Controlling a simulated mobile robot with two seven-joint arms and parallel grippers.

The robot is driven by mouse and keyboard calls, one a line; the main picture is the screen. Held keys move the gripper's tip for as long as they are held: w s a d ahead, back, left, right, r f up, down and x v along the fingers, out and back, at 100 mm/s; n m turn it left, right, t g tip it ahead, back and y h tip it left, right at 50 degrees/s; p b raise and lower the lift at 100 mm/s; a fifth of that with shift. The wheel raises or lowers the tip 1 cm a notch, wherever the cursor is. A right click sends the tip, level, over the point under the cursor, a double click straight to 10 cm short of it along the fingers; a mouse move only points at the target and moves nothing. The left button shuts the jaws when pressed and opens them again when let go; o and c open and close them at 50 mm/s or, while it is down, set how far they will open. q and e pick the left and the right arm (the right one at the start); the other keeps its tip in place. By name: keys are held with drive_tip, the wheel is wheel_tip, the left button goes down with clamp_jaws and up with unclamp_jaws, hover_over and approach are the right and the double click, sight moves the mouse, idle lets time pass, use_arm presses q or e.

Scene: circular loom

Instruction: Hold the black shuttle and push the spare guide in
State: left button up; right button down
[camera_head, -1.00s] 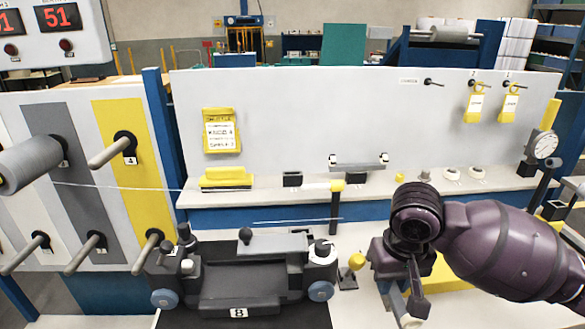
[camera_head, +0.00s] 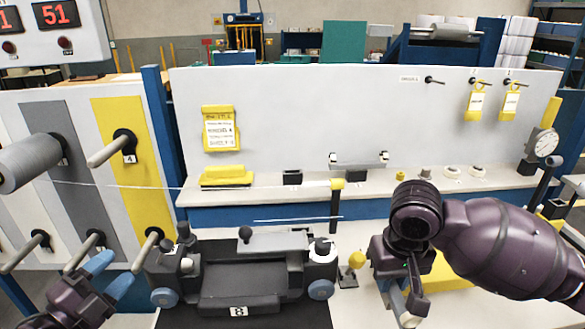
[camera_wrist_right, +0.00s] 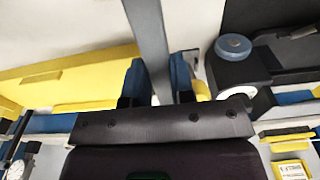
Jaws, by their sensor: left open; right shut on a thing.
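The black shuttle (camera_head: 238,285), a dark body with blue wheels, rests on a black mat at the front middle of the bench. A light grey bar (camera_head: 275,242) lies along its back edge. Its right end, with a blue wheel (camera_wrist_right: 233,46), shows in the right wrist view. My left gripper (camera_head: 109,274) is open, with blue fingertips, left of the shuttle and apart from it. My right gripper (camera_wrist_right: 160,84) is shut on a grey bar (camera_wrist_right: 150,40), right of the shuttle. I cannot tell if this bar is the spare guide.
A small yellow-topped stand (camera_head: 356,262) is between the shuttle and my right gripper. A dark post with a yellow top (camera_head: 337,186) rises behind the shuttle. Pegs stick out of the left panel, one with a grey roll (camera_head: 28,165). A yellow block (camera_head: 227,176) sits on the ledge.

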use_arm(q)
drive_tip(key=w+d+r+m+g+h, duration=0.25)
drive_tip(key=d+r+m+h, duration=0.2)
drive_tip(key=m, duration=0.25)
drive_tip(key=m+g+y, duration=0.4)
drive_tip(key=m+g, duration=1)
drive_tip(key=m, duration=0.7)
hover_over(215, 301)
drive_tip(key=a, duration=0.2)
drive_tip(key=shift+s+a+m+g+y, duration=0.2)
drive_tip(key=shift+m+y, duration=0.3)
drive_tip(key=shift+y, duration=0.35)
drive_tip(key=m+y, duration=0.2)
drive_tip(key=shift+a+f+y, duration=0.15)
drive_tip(key=shift+a+y, duration=0.15)
drive_tip(key=shift+m+y, duration=0.7)
drive_tip(key=shift+y, duration=0.2)
drive_tip(key=shift+a+x, duration=0.15)
drive_tip(key=shift+x, duration=2.75)
drive_tip(key=shift+a+x, duration=0.2)
drive_tip(key=shift+x, duration=2.75)
